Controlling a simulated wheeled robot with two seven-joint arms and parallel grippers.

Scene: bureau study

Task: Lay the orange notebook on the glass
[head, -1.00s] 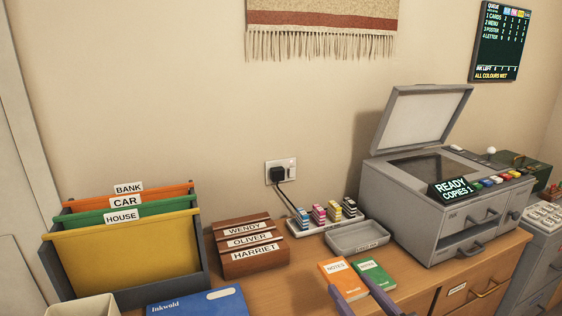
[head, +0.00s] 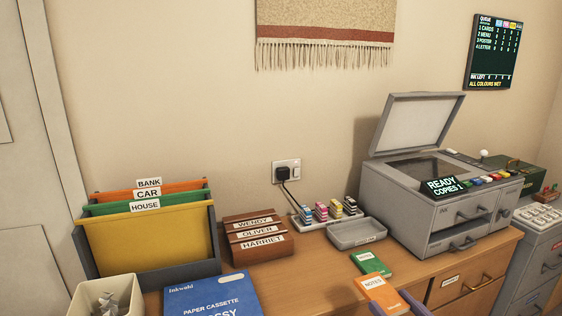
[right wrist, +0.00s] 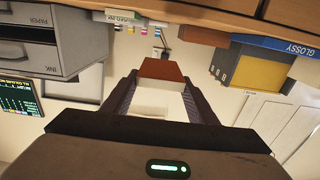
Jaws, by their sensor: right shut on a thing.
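The orange notebook (head: 383,294), with a white NOTES label, is between the fingers of my right gripper (head: 396,306) near the bottom of the head view. In the right wrist view, my right gripper (right wrist: 160,85) is shut on the notebook (right wrist: 161,70), whose end shows between the fingertips. The copier (head: 432,212) stands at the back right with its lid (head: 416,122) raised. Its dark glass (head: 422,167) is exposed and bare. The gripper is in front of the copier and lower than the glass. My left gripper is not in view.
A green notebook (head: 371,264) lies on the desk (head: 318,278) behind the orange one. A grey tray (head: 357,235) and ink cartridges (head: 328,211) stand left of the copier. A blue paper cassette (head: 211,296), wooden sorter (head: 257,240) and file holder (head: 150,236) are further left.

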